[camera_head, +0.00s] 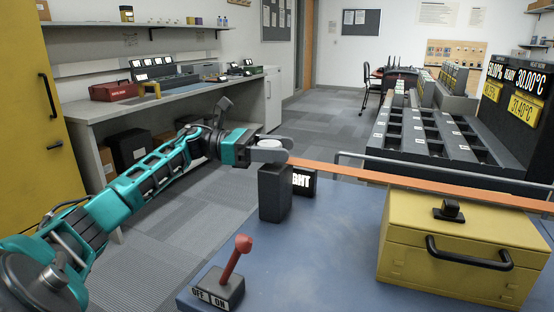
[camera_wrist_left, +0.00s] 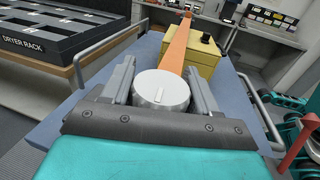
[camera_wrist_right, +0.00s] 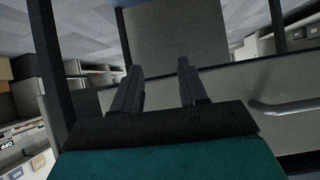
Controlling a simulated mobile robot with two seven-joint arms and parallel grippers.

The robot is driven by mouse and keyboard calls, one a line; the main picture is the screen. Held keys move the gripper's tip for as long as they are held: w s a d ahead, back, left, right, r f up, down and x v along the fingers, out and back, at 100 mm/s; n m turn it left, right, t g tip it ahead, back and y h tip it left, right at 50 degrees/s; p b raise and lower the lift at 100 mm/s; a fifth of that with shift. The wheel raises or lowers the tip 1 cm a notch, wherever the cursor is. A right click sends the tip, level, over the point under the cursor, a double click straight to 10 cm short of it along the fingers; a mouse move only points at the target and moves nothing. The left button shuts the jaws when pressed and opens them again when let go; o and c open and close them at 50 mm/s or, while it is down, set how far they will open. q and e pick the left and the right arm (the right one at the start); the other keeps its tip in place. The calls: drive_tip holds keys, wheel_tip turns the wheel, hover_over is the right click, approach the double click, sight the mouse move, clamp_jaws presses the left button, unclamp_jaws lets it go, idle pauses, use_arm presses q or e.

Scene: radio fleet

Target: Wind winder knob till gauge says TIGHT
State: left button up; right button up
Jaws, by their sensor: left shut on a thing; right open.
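The winder knob (camera_head: 268,141) is a pale round dial on top of a dark post (camera_head: 275,192) at the table's left corner. My left gripper (camera_head: 270,154) is shut on the knob. The gauge (camera_head: 303,182) is a black sign with white letters; "GHT" shows and its left part is hidden behind the post. An orange strap (camera_head: 420,183) runs from the post over the yellow case. My right gripper (camera_wrist_right: 157,66) is open and empty.
The yellow case (camera_head: 450,265) with a black handle stands on the blue table (camera_head: 335,255). A red lever (camera_head: 236,258) on an OFF/ON base stands at the near edge. A metal rail (camera_head: 350,158) lines the far edge, with a dark rack (camera_head: 430,135) beyond.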

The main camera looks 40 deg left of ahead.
idle(0.5)
use_arm(q)
drive_tip(key=o, duration=1)
drive_tip(key=shift+c, duration=0.2)
drive_tip(key=v, duration=1.3)
drive_tip(key=shift+w, duration=0.2)
drive_tip(key=shift+a, duration=0.1)
